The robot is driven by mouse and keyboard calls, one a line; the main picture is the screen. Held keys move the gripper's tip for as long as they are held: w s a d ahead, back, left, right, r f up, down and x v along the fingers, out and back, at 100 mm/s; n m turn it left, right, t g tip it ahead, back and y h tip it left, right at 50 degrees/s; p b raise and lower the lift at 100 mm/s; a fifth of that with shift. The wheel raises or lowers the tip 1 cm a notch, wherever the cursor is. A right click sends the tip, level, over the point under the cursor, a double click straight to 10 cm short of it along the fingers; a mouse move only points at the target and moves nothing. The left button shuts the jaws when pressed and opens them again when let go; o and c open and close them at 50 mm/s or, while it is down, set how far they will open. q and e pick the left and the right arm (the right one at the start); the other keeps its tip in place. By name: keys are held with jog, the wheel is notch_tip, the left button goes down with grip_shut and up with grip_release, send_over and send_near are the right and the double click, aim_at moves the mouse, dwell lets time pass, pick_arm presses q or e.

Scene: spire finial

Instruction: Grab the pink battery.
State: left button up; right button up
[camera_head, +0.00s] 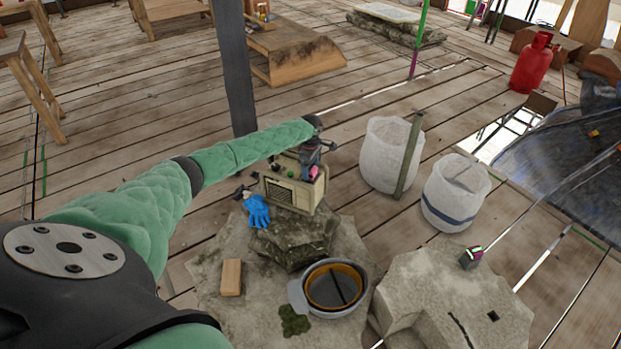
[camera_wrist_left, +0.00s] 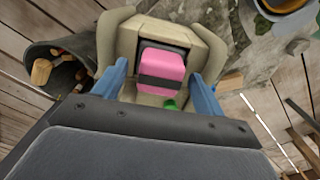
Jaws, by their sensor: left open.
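The pink battery (camera_wrist_left: 161,68) with a dark band sits on top of a beige box-like device (camera_wrist_left: 124,40) in the left wrist view. In the head view, the battery (camera_head: 313,172) is a small pink patch on the beige device (camera_head: 288,190), partly hidden by my gripper. My left gripper (camera_wrist_left: 163,78) is open, with one blue finger on each side of the battery. A gap shows between each finger and the battery. In the head view, my left gripper (camera_head: 318,150) is above the device. My right gripper is not in view.
The device stands on a rough stone block. A blue glove (camera_head: 257,211), a wooden block (camera_head: 231,277) and a bucket (camera_head: 335,288) are nearby. White sacks (camera_head: 390,155) stand to the right. A dark post (camera_head: 236,70) rises behind my arm.

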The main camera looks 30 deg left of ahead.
pick_arm(q)
jog(key=shift+f, duration=0.6)
grip_shut()
